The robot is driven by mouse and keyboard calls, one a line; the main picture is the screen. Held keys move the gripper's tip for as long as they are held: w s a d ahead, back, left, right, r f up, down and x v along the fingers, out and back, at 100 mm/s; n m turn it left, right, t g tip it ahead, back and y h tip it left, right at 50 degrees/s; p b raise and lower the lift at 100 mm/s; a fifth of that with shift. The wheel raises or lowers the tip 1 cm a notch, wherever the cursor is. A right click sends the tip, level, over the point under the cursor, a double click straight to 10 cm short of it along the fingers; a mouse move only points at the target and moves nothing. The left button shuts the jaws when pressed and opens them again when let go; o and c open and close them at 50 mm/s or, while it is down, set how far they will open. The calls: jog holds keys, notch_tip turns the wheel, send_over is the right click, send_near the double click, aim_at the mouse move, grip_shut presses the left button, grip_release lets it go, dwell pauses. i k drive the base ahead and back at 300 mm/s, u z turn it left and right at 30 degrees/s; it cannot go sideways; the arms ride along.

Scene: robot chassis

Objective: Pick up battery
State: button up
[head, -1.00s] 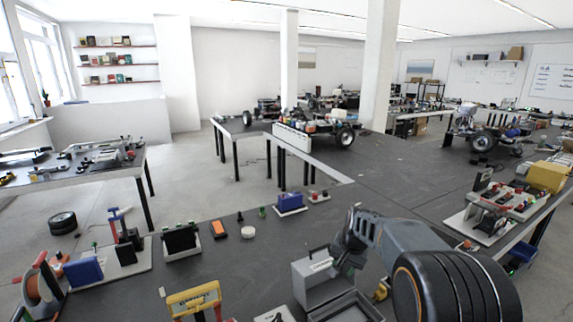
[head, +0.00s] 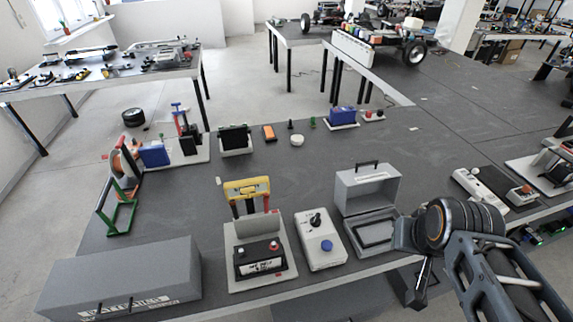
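A black battery (head: 259,258) with a red terminal and a white label sits upright in a light grey tray (head: 284,278) near the table's front edge. A yellow-topped stand with red and black parts (head: 246,188) rises right behind it. My gripper (head: 412,283) is dark and small at the lower right, past the table's front edge and apart from the battery. Its fingers are too unclear to tell whether they are open or shut. I see nothing held in it.
A grey labelled box (head: 125,275) lies left of the battery. A white box with a blue knob (head: 319,240) and an open grey case (head: 366,205) stand between the battery and my arm. Smaller items line the table's back edge. The table's middle is clear.

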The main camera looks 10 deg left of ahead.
aim_at(266, 255)
jog(key=k, duration=0.95)
jog(key=u, duration=1.1)
jog(key=i, duration=0.8)
jog(key=z, duration=0.2)
